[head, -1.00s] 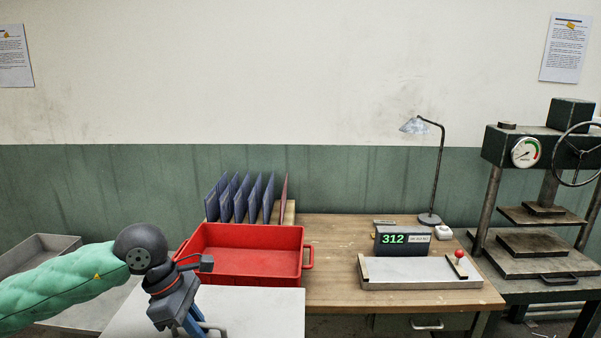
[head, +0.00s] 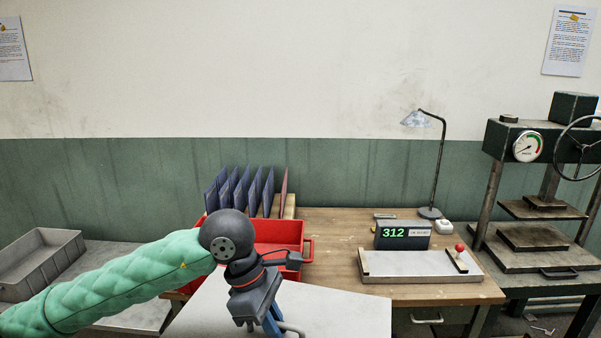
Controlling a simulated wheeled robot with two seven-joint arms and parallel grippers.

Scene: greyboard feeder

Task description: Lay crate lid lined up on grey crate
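The crate lid (head: 345,309) is a flat pale panel, level at the bottom of the head view, its lower part cut off by the frame. My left gripper (head: 274,327) points down at a grey handle on it; the lid moves with the gripper, so it appears held, though the fingertips are partly cut off. The open grey crate (head: 63,269) stands at the far left, to the left of the lid and clear of it; its inside looks empty. My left arm passes between them. My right gripper is not in view.
A red crate (head: 284,233) sits behind the lid, partly hidden by my arm. Blue boards (head: 240,191) stand in a rack behind it. The wooden bench (head: 335,225) holds a lamp (head: 437,165), a display (head: 403,236) and a metal tray (head: 420,266). A press (head: 540,240) stands right.

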